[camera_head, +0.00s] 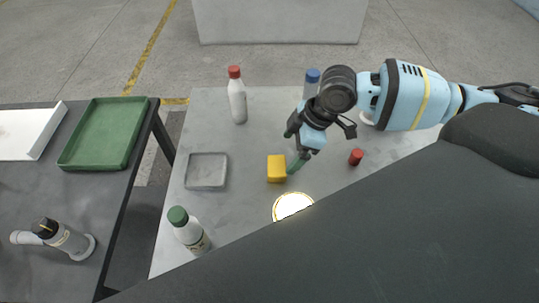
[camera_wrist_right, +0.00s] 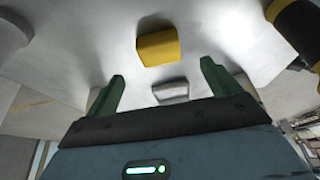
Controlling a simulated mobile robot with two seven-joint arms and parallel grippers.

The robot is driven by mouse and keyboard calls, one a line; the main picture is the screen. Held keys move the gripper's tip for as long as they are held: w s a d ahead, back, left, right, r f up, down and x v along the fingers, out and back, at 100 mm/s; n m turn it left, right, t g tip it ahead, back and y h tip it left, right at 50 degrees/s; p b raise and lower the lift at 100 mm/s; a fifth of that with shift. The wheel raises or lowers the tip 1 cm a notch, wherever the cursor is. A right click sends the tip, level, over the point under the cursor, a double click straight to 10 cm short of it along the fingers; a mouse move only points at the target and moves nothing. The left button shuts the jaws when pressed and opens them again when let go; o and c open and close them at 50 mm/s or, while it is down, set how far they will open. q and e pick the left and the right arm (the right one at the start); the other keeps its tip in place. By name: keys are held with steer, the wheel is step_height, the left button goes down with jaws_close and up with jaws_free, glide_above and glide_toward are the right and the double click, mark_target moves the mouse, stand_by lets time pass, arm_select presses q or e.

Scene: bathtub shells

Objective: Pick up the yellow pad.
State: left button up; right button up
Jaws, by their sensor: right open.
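The yellow pad (camera_head: 276,169) is a small block lying on the grey table, near its middle in the head view. In the right wrist view the yellow pad (camera_wrist_right: 158,47) shows ahead of the fingers, in line with the gap between them. My right gripper (camera_head: 296,163) hangs just right of the pad, its green fingertips close to it. In the right wrist view my right gripper (camera_wrist_right: 160,85) is open, with nothing between its two green fingers. I cannot tell whether a finger touches the pad. My left gripper does not show.
On the table stand a red-capped bottle (camera_head: 237,98), a blue-capped bottle (camera_head: 311,84) partly behind my arm, and a green-capped bottle (camera_head: 188,231). A grey square tray (camera_head: 206,171), a red cap (camera_head: 356,157) and a bright disc (camera_head: 291,206) lie around the pad. A dark table with a green tray (camera_head: 103,133) is left.

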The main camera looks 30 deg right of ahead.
mark_target(278, 165)
steer(key=shift+s, duration=0.2)
steer(key=shift+x, duration=0.75)
steer(key=shift+w+x, duration=0.15)
steer(key=shift+x, duration=1.4)
steer(key=shift+w+x, duration=0.1)
steer(key=shift+x, duration=1.4)
steer(key=c, duration=1)
steer(key=shift+c, duration=0.3)
steer(key=shift+r, duration=0.15)
step_height(278, 165, up, 10)
